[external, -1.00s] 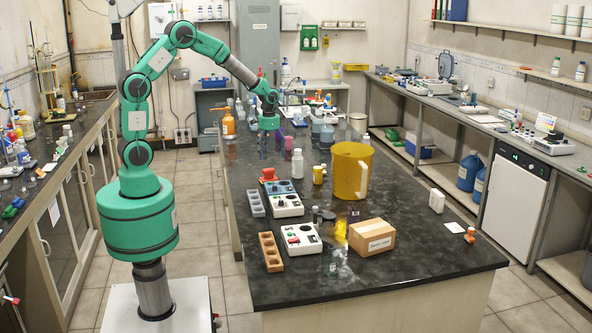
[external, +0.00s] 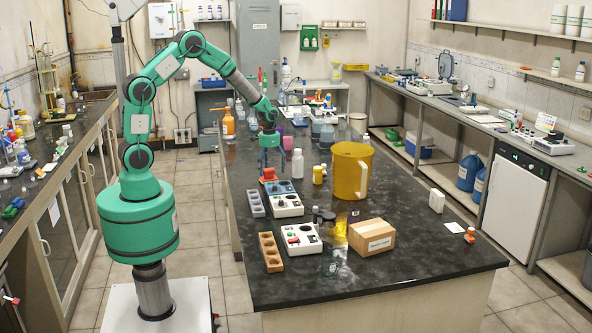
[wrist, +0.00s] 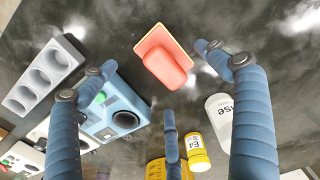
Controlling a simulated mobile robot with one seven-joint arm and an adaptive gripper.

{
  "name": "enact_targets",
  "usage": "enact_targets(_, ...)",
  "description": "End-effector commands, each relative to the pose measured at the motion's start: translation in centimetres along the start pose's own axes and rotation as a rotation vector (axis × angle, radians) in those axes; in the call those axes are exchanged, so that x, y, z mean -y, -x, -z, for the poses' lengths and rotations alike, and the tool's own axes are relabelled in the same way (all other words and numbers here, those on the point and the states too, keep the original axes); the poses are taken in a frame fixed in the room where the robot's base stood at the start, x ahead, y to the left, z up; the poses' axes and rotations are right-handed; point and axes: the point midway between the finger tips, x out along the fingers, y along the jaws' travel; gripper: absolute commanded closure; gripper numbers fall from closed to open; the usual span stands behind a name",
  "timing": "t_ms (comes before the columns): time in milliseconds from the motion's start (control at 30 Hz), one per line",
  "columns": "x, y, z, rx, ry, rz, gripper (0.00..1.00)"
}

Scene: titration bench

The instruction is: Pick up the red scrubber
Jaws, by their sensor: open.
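The red scrubber (external: 268,173), a red block with a thin yellow layer along its edge, lies on the dark bench top. In the wrist view, the scrubber (wrist: 166,68) is at upper middle, tilted, apart from the blue device beside it. My gripper (external: 271,161) is above the scrubber, pointing down. In the wrist view, its blue-grey fingers are spread, with nothing between them held. One finger is left of the scrubber, one right, and one below it in the picture. I cannot tell the exact height gap.
A blue device (wrist: 124,110) and a grey tray with wells (wrist: 45,75) sit left of the scrubber. A white bottle (external: 297,164) and a small yellow bottle (external: 318,175) stand to the right. A large yellow jug (external: 350,173) is farther right.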

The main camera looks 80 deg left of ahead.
Motion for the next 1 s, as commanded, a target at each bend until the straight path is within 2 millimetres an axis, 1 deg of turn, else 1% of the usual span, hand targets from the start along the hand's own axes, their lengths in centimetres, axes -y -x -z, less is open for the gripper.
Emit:
enact_targets(267,0.0,0.0,0.0,0.0,0.0,0.0,0.11)
enact_targets(367,0.0,-0.3,-0.1,0.001,0.0,0.0,0.11)
enact_targets(467,0.1,-1.2,-0.2,0.002,0.0,0.0,0.11)
enact_targets(700,0.2,-4.0,-0.4,0.002,0.0,0.0,0.11)
enact_targets(800,0.2,-4.8,-0.4,0.002,0.0,0.0,0.11)
enact_targets(1000,0.2,-5.2,-0.4,0.0,0.0,0.0,0.11)
